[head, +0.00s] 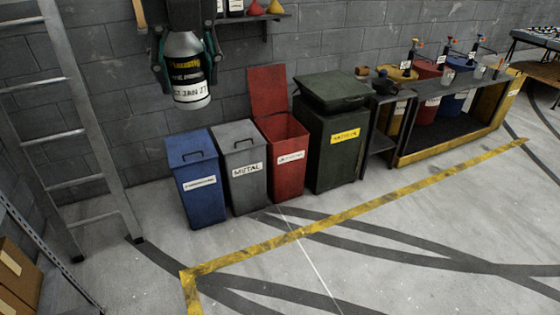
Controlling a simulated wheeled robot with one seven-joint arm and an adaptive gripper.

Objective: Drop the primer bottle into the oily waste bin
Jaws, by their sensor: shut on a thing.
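My gripper (187,68) is at the top of the head view, with its fingers on both sides of a bottle. The bottle (191,97) is silver-grey with a black, yellow and white label, and it hangs in front of the wall. Part of the label reads "JAN 27"; the rest is not clear. The bottle appears above and left of the red bin (289,172), whose lid stands open against the wall. The red bin's white label is too small to read, so I cannot confirm it is the oily waste bin.
A blue bin (197,203) and a grey bin (245,190) marked METAL stand left of the red one, lids shut. A dark green bin (333,160) stands right, shut. A ladder (85,180) leans at left. The front floor is clear.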

